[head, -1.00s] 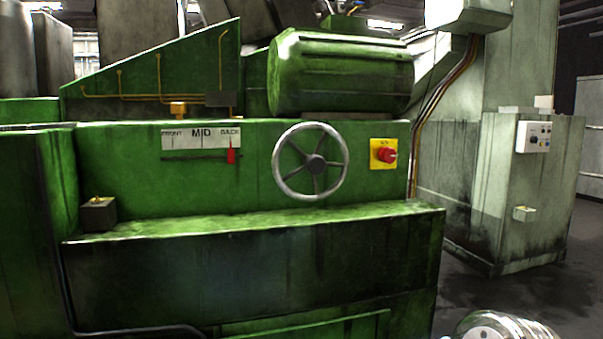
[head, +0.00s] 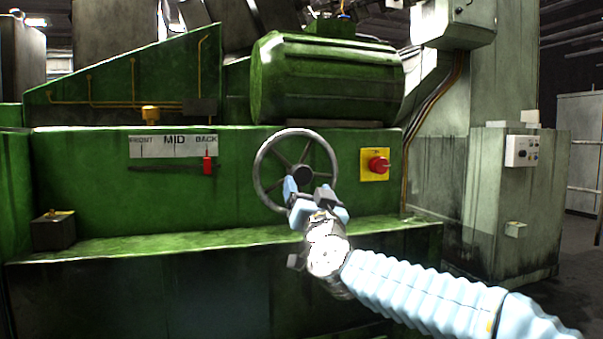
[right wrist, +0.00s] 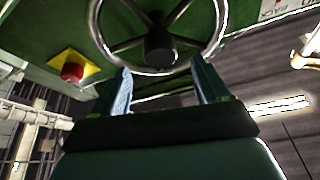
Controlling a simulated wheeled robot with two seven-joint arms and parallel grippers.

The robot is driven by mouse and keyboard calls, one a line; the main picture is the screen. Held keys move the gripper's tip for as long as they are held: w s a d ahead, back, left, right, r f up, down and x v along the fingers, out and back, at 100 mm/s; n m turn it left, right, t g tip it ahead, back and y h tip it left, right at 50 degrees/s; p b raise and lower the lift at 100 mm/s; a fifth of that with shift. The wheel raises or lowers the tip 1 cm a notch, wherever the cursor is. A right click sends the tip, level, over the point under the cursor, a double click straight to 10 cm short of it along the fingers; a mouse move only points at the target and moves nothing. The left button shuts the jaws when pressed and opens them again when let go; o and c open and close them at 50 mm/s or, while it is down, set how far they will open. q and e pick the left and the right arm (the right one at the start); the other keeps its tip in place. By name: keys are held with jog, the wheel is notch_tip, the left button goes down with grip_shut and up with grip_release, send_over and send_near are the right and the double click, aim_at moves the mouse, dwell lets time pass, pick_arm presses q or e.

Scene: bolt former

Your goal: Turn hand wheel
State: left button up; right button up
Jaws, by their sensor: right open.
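The hand wheel (head: 258,172) is a grey metal ring with several spokes and a dark hub, upright on the green machine's front. It also shows in the right wrist view (right wrist: 160,48), close beyond my fingers. My right gripper (head: 308,190) is open in front of the wheel's lower part and hides some of its rim. In the right wrist view its two fingers (right wrist: 163,85) stand apart with the rim's lower edge near their tips. I cannot tell if they touch it. A FRONT-MID-BACK scale (head: 173,145) has its red pointer (head: 208,165) near BACK. My left gripper is not in view.
A red knob on a yellow plate (head: 375,165) is just right of the wheel. A green ledge (head: 150,240) juts out below the wheel, with a small dark box (head: 54,232) at its left. A grey cabinet (head: 500,200) stands further right.

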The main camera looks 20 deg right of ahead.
aim_at(303, 177)
jog(key=p+x, duration=0.1)
jog(key=x, duration=0.6)
jog(key=shift+w, duration=0.15)
grip_shut()
jog(key=shift+p, duration=0.3)
